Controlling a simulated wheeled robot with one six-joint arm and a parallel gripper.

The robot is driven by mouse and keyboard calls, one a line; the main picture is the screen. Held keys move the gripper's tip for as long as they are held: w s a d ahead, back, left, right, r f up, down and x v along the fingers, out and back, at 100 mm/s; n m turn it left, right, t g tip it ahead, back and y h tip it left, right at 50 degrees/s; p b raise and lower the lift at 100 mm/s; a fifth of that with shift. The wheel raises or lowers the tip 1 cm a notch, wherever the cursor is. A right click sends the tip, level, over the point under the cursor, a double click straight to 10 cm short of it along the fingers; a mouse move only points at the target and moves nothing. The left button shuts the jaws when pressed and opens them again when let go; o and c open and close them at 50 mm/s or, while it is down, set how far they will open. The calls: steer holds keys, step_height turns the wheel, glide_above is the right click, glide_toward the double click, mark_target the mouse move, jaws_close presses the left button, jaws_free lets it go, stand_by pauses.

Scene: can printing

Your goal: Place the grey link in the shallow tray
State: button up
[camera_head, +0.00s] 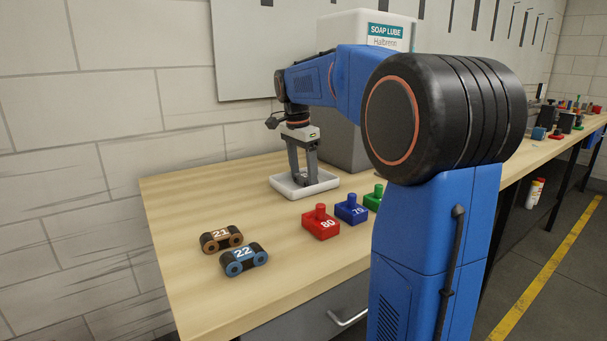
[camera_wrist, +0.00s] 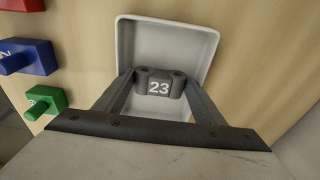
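The grey link (camera_wrist: 159,84), marked 23, lies between the two fingertips of my gripper (camera_wrist: 160,88) in the wrist view. The fingers meet its two ends, so my gripper is shut on it. The white shallow tray (camera_wrist: 208,46) lies beneath the link. In the head view my gripper (camera_head: 306,180) points down inside the outline of the tray (camera_head: 284,187), with the link low between its fingers. I cannot tell whether the link touches the tray floor.
A brown link (camera_head: 221,238) marked 21 and a blue link (camera_head: 244,261) marked 22 lie at the table's front left. Red (camera_head: 320,226), blue (camera_head: 351,213) and green (camera_head: 373,200) pegged blocks stand right of the tray. A grey-white machine (camera_head: 345,140) stands behind it.

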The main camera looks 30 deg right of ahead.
steer(key=shift+o, duration=0.2)
steer(key=shift+r, duration=0.1)
step_height(320, 180, up, 12)
steer(key=a, duration=0.1)
steer(key=shift+a, duration=0.2)
stand_by(0.7)
